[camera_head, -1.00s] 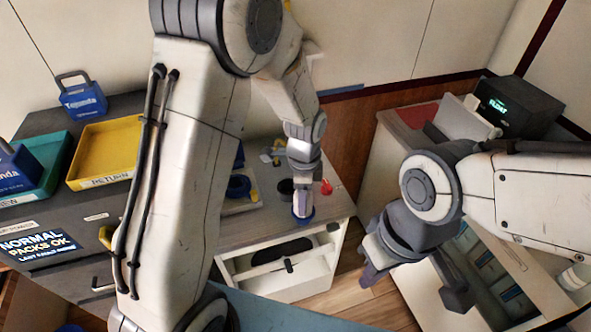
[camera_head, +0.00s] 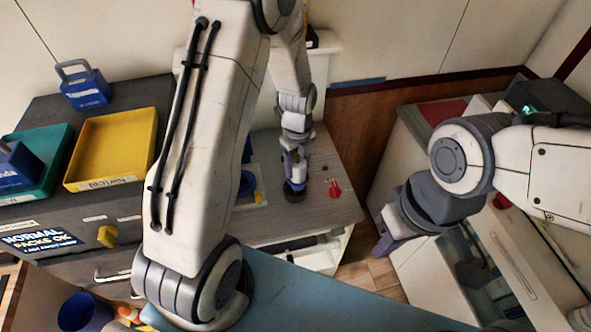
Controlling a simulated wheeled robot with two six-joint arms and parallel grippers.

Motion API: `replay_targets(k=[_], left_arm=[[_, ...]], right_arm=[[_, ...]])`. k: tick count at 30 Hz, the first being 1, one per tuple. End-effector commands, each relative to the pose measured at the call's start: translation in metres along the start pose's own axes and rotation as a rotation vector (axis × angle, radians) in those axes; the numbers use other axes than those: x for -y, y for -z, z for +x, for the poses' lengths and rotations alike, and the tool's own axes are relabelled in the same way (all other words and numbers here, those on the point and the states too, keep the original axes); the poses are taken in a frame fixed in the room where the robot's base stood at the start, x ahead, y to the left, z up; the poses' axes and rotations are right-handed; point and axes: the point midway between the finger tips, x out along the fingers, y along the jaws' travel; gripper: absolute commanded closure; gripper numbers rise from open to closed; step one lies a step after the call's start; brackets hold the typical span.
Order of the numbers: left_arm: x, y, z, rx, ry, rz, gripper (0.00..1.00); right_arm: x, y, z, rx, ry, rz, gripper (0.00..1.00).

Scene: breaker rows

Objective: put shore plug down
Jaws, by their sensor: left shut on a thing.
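My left gripper (camera_head: 294,168) is over the light wooden counter, shut on the shore plug (camera_head: 290,165). Only a little blue of the plug shows between and beside the fingers. The gripper and plug are right above a round dark holder (camera_head: 294,192) on the counter. Whether the plug touches it or sits in it, I cannot tell. My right gripper (camera_head: 382,247) hangs in the air right of the counter, away from the plug. Its fingers are seen from an angle that hides whether they are apart.
A red switch-like piece (camera_head: 335,188) stands just right of the holder. A yellow tray (camera_head: 112,148), a teal tray (camera_head: 45,150) and blue padlock-shaped packs (camera_head: 85,88) are at the far left.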

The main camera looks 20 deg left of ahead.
Motion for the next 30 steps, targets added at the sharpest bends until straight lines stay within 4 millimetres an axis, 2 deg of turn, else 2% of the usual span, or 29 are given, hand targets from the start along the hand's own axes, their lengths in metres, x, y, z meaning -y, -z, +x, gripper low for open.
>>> replay_targets(k=[5,15,27,28,29,30], left_arm=[[-0.002,-0.009,0.007,0.000,0.001,0.001,0.91],[-0.001,-0.008,0.044,0.000,0.001,0.004,0.91],[-0.001,-0.008,0.051,0.001,0.002,0.003,0.91],[-0.001,-0.008,0.050,0.001,0.002,0.003,0.30],[-0.001,-0.008,0.049,0.001,0.002,0.003,0.19],[-0.001,-0.008,0.049,0.001,0.001,0.003,0.12]], right_arm=[[0.000,0.000,-0.005,0.000,0.000,-0.001,1.00],[0.001,0.001,-0.019,0.000,0.000,-0.003,1.00],[0.001,0.001,-0.014,0.000,0.000,-0.003,1.00],[0.001,0.001,-0.015,0.000,0.000,-0.003,1.00],[0.001,0.001,-0.016,0.000,0.000,-0.003,1.00],[0.001,0.001,-0.016,0.000,0.000,-0.003,1.00]])
